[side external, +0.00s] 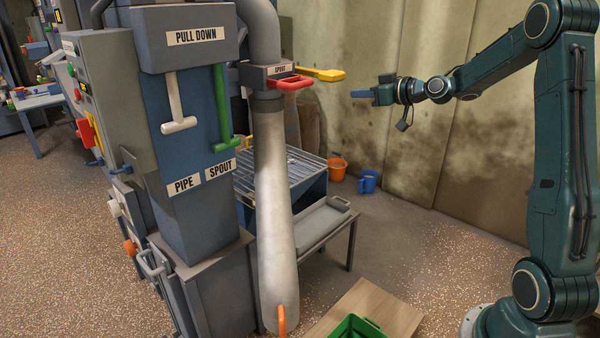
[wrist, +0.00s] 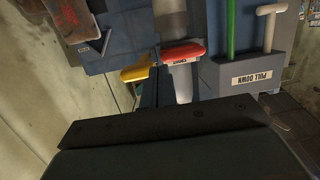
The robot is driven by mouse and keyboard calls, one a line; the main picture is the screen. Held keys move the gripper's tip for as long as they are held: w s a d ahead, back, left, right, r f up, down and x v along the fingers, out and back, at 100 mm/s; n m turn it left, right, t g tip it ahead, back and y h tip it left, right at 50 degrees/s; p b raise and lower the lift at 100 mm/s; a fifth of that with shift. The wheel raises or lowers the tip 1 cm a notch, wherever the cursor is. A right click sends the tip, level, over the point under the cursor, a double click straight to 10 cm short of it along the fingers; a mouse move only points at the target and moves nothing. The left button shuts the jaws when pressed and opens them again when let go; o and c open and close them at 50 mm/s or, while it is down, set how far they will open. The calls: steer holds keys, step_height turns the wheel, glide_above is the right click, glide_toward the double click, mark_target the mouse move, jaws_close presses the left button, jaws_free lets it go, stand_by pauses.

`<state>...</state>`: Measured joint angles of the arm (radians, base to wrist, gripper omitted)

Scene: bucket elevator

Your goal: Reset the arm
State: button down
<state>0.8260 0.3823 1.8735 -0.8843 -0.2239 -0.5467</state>
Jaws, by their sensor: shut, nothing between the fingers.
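My gripper (side external: 361,93) is at the upper right of the side external view, held level in the air and pointing left. Its fingers are shut with nothing between them. It is apart from the yellow handle (side external: 320,74) and the red handle (side external: 290,83) at the spout, which lie to its left. In the wrist view the red handle (wrist: 183,53) and yellow handle (wrist: 137,73) show beyond the dark gripper body, which fills the lower part.
The blue machine carries a white T-handle (side external: 178,115) and a green handle (side external: 222,115) under a "PULL DOWN" box (side external: 188,37). A grey pipe (side external: 274,210) hangs beside it. A green crate (side external: 355,328) stands below. Orange (side external: 337,169) and blue (side external: 368,181) buckets stand by the wall.

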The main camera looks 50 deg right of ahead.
steer(key=s+a+g, duration=0.2)
steer(key=s+a, duration=0.1)
steer(key=a, duration=0.3)
steer(key=s+a+r+n+g, duration=0.1)
steer(key=s+a, duration=0.2)
steer(key=a, duration=0.4)
steer(key=s+a+g, duration=0.2)
steer(key=s+a, duration=0.2)
steer(key=a, duration=0.2)
steer(key=s+a+f+g, duration=0.1)
steer(key=s+a, duration=0.1)
steer(key=s, duration=0.5)
steer(key=s+a+f+m+g, duration=0.1)
steer(key=s+a+f+g, duration=0.1)
steer(key=s, duration=0.6)
steer(key=s+a+f+m+g, duration=0.1)
steer(key=s+a+f, duration=0.1)
steer(key=s, duration=0.5)
steer(key=shift+s+a+g+h, duration=0.35)
steer(key=shift+s+g+h, duration=0.05)
